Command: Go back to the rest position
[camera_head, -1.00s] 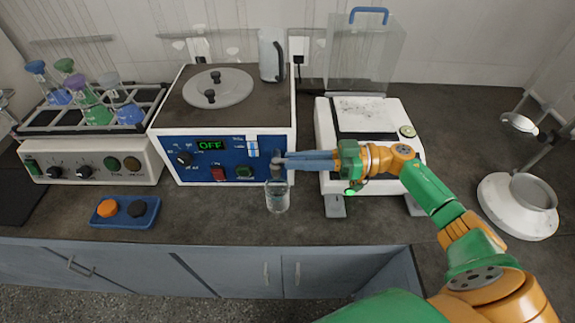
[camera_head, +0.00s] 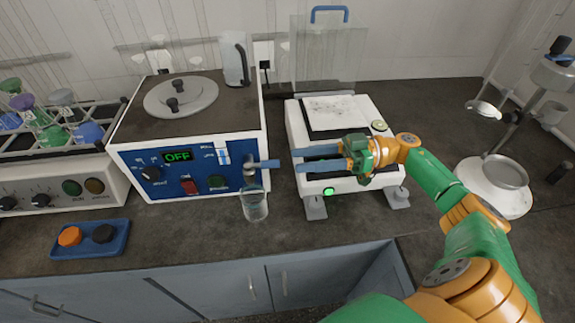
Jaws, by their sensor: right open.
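My right gripper (camera_head: 297,161) is open and empty, its two blue-grey fingers pointing left in front of the white scale (camera_head: 372,112). The machine's display (camera_head: 178,156) reads OFF. A clear glass beaker (camera_head: 255,206) stands below the tap; it seems to hold some clear liquid. My left gripper is out of view.
A white stand with a round pan (camera_head: 495,190) is at the right. The counter between scale and stand is clear.

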